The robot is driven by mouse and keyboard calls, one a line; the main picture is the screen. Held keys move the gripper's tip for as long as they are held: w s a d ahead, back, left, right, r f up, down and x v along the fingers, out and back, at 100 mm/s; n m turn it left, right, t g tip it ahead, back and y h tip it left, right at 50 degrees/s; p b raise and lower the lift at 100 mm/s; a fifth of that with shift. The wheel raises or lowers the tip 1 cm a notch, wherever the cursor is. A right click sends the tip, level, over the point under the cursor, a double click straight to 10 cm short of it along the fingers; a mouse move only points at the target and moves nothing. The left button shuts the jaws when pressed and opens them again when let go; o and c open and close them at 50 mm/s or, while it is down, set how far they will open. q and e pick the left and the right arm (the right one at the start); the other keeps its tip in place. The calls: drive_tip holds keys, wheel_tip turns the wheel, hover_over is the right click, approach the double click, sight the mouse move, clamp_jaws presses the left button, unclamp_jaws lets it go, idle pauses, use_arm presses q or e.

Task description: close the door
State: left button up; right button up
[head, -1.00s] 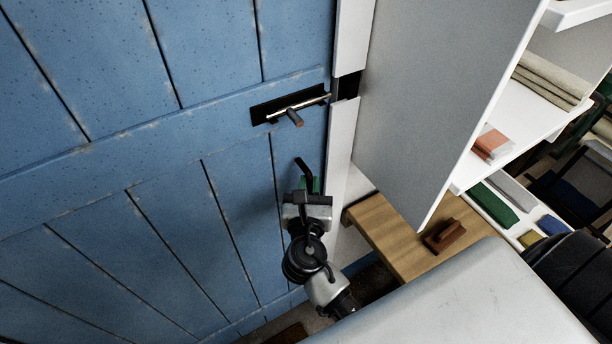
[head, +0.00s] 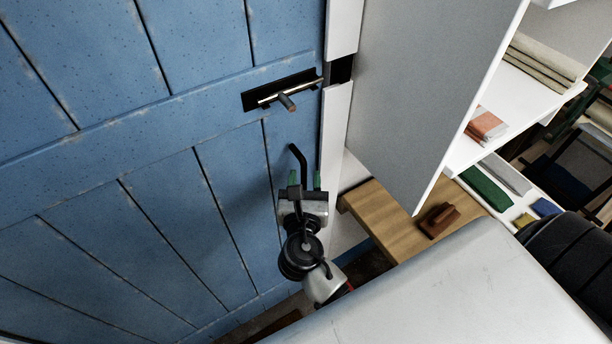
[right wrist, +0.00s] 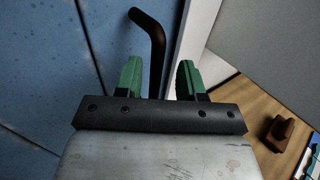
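The blue plank door (head: 100,190) fills the left of the head view. Its right edge lies along a white frame post (head: 334,130); I cannot tell whether it is fully closed. A sliding bolt (head: 283,95) on a black plate sits near that edge. Below it a dark bent handle (head: 297,155) stands out from the door; it also shows in the right wrist view (right wrist: 152,40). My right gripper (head: 304,186) is at the handle's lower part. In the wrist view its green fingers (right wrist: 159,80) are apart, with the handle appearing between them and a gap on either side. My left gripper is out of view.
A grey panel (head: 420,90) with white shelves of folded cloth (head: 540,65) stands right of the post. A wooden bench (head: 385,220) with a brown block (head: 440,220) is below it. A pale grey surface fills the lower right.

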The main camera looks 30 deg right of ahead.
drive_tip(key=b+v, duration=0.2)
drive_tip(key=v, duration=0.7)
drive_tip(key=shift+s+b, duration=0.3)
drive_tip(key=shift+s, duration=0.15)
drive_tip(key=s+a+f+m+g+y, duration=0.1)
drive_tip(key=s+f+m+g+y, duration=0.15)
drive_tip(key=f, duration=0.85)
drive_tip(key=s+a+f+m+g+y, duration=0.1)
drive_tip(key=f+m+g+y, duration=0.15)
drive_tip(key=f, duration=0.95)
drive_tip(key=s+f+m+g+y, duration=0.2)
drive_tip(key=f+m+g, duration=0.1)
drive_tip(key=f, duration=0.8)
drive_tip(key=s+d+f+m+g+y, duration=0.1)
drive_tip(key=s+d+f+m+g, duration=0.2)
drive_tip(key=s+f+m, duration=0.6)
drive_tip(key=s+d+f+m+g+y, duration=0.1)
drive_tip(key=s+d+f+m+g, duration=0.2)
drive_tip(key=s+d+f+m, duration=0.4)
drive_tip(key=s+f+m, duration=0.2)
drive_tip(key=s+m, duration=0.1)
drive_tip(key=s, duration=0.3)
drive_tip(key=shift+m+g, duration=0.3)
